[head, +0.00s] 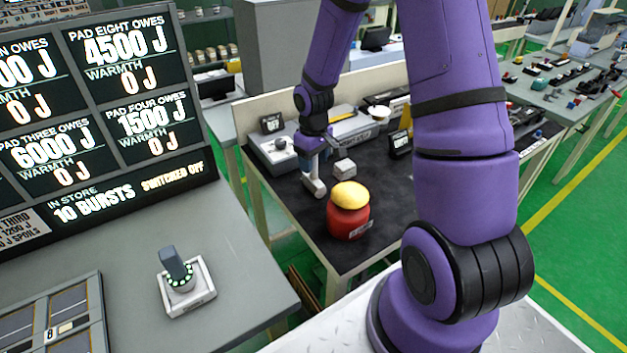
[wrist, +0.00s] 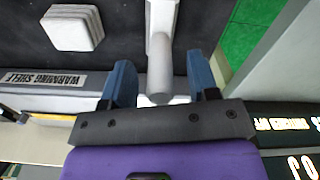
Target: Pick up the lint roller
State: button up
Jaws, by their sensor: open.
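The lint roller (head: 315,184) looks like a pale grey-white cylinder with a white part; it lies on the dark tabletop near its left edge. In the wrist view the lint roller (wrist: 160,72) runs from the top of the picture down between the fingers. My gripper (head: 314,148) is at its far end. In the wrist view my gripper (wrist: 161,66) is open, with one blue finger on each side of the grey cylinder and a gap visible on both sides. Its height above the roller is hard to judge.
A white block (head: 345,167) lies just right of the roller. A red jar with a yellow top (head: 348,218) stands nearer. The warming shelf (wrist: 30,101) lies close by. A small black display (head: 399,143) stands at the right. The left desk carries a knob (head: 178,270).

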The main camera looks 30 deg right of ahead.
jog(key=shift+f, duration=0.55)
grip_shut()
notch_tip(320, 180, up, 10)
jog(key=shift+r, duration=0.1)
jog(key=c, duration=0.6)
grip_release()
jog(key=c, duration=0.3)
